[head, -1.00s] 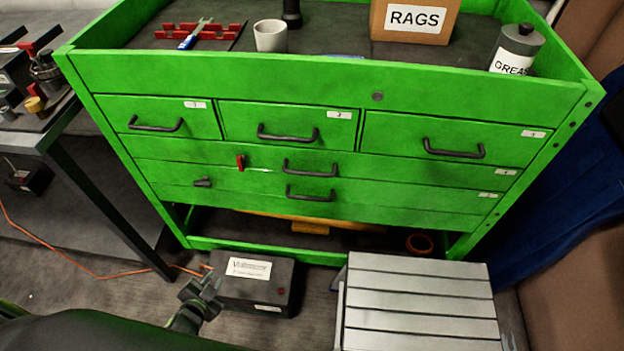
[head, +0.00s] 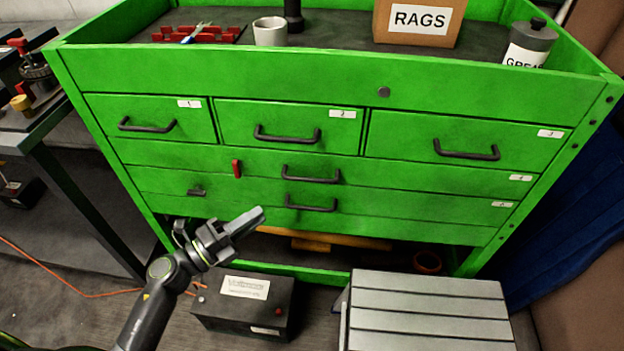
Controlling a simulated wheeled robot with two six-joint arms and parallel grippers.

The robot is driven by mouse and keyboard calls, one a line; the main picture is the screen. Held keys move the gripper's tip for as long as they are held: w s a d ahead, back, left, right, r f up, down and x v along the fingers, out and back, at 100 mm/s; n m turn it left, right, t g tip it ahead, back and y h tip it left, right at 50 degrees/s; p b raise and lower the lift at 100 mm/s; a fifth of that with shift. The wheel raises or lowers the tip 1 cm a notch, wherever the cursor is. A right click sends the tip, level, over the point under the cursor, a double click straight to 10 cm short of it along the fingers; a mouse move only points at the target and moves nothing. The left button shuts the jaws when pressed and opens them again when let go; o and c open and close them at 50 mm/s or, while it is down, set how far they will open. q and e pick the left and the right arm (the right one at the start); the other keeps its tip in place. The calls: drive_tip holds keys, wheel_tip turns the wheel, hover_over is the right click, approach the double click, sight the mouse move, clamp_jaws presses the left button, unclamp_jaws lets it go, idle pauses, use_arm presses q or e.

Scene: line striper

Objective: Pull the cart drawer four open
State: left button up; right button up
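The green cart (head: 230,70) stands ahead with its drawers flush with the front. Drawer four (head: 420,178) is a wide, low drawer below the three upper drawers, with a "4" label at its right end. Its dark bar handle (head: 311,175) is at the middle and is not covered. A small red piece (head: 237,168) sits on its face to the left. My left gripper (head: 250,220) is below and left of that handle, apart from it, with nothing seen in it. Its fingers overlap in this view, so their opening is unclear. My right gripper is not in view.
Drawer five (head: 420,208) with its own handle (head: 311,205) lies just below. A black battery box (head: 245,305) and a grey slatted step (head: 430,310) stand on the floor before the cart. A dark bench (head: 45,120) is at the left.

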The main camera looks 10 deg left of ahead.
sight(312, 178)
use_arm(q)
drive_tip(key=p+x, duration=0.1)
drive_tip(key=x, duration=1.5)
drive_tip(key=shift+r, duration=0.1)
clamp_jaws()
